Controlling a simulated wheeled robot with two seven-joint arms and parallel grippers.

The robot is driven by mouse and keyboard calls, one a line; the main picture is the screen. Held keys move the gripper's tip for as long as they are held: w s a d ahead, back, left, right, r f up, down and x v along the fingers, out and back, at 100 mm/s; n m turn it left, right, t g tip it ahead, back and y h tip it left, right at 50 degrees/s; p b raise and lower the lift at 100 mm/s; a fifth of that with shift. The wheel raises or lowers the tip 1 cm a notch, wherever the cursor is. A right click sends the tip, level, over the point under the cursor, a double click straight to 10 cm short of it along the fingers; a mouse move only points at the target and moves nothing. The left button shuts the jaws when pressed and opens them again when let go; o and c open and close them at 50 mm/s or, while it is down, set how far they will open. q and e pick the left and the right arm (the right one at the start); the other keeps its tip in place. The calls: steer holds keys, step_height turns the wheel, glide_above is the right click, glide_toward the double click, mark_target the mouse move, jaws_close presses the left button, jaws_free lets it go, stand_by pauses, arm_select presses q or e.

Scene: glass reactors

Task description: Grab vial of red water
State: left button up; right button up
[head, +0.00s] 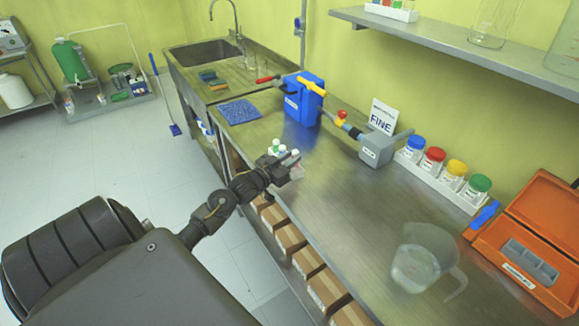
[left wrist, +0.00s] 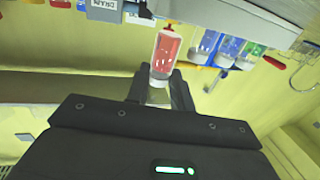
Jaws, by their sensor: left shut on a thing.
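My left gripper (head: 285,165) is over the near edge of the steel bench, with its fingers at a small group of vials (head: 275,147). In the left wrist view, the vial of red water (left wrist: 165,52) sits between the two fingertips of the left gripper (left wrist: 160,78). The fingers are shut on it. In the head view the fingers hide most of the red vial. My right gripper is not in view.
A blue box (head: 303,102) and a grey valve block (head: 376,147) stand behind. A white rack of jars (head: 440,177), a clear jug (head: 415,262) and an open orange case (head: 530,240) are to the right. The middle of the bench (head: 335,190) is clear.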

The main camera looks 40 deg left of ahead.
arm_select(q)
steer(key=s+a+r+b, duration=0.2)
steer(key=s+r, duration=0.7)
steer(key=s, duration=0.4)
steer(key=shift+s+a+r, duration=0.2)
steer(key=shift+s+a, duration=0.05)
steer(key=shift+s, duration=0.05)
